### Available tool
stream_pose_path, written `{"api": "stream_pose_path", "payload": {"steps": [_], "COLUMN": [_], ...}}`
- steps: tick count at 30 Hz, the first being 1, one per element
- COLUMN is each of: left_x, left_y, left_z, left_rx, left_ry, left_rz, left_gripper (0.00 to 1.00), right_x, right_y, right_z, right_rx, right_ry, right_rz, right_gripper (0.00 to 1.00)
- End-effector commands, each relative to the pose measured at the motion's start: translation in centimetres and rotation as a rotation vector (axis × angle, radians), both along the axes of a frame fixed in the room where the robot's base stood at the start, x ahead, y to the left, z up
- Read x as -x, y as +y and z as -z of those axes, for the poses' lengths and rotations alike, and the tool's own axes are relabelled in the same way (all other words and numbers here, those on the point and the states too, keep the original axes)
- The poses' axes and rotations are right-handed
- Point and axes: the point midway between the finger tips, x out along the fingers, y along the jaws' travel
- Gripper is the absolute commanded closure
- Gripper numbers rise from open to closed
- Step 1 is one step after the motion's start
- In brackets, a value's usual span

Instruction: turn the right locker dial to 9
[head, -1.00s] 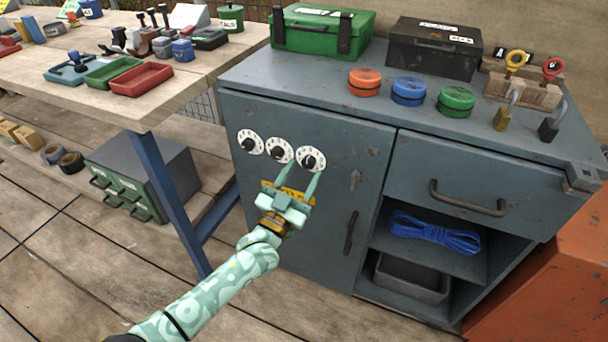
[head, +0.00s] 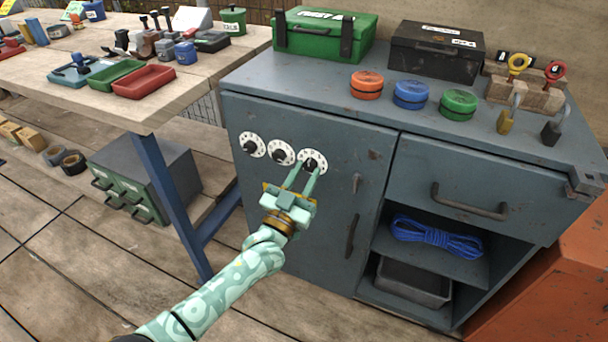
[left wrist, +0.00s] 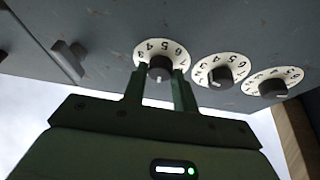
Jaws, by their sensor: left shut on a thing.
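The right locker dial (head: 312,159) is a white numbered disc with a dark knob, the rightmost of three in a row on the grey-blue locker door (head: 325,225). My left gripper (head: 308,171) is at this dial, with its two pale green fingers shut on the knob. In the left wrist view the held dial (left wrist: 152,49) is the leftmost, and the gripper fingers (left wrist: 160,77) stand on both sides of its knob (left wrist: 160,66). Some digits, around 4, 5 and 6, show there upside down. The fingers hide part of the ring, and I cannot tell the set number. My right gripper is out of view.
The middle dial (head: 281,153) and left dial (head: 251,145) sit close beside the held one. A wooden workbench (head: 150,110) with a blue leg stands to the left.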

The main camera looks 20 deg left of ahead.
Motion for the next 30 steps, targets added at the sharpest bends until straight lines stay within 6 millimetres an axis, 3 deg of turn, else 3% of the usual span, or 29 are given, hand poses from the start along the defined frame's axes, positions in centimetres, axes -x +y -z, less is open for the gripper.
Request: {"api": "stream_pose_path", "payload": {"steps": [18,30], "left_x": [0.0,0.0], "left_y": [-0.5,-0.5], "left_z": [-0.1,0.0], "left_rx": [0.425,0.561], "left_ry": [0.016,0.021], "left_rz": [0.000,0.000], "left_gripper": [0.95,0.95], "right_x": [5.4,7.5], "right_y": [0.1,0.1], "right_z": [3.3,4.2], "right_rx": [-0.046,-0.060], "right_ry": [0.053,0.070], "right_rz": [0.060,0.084], "right_gripper": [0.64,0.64]}}
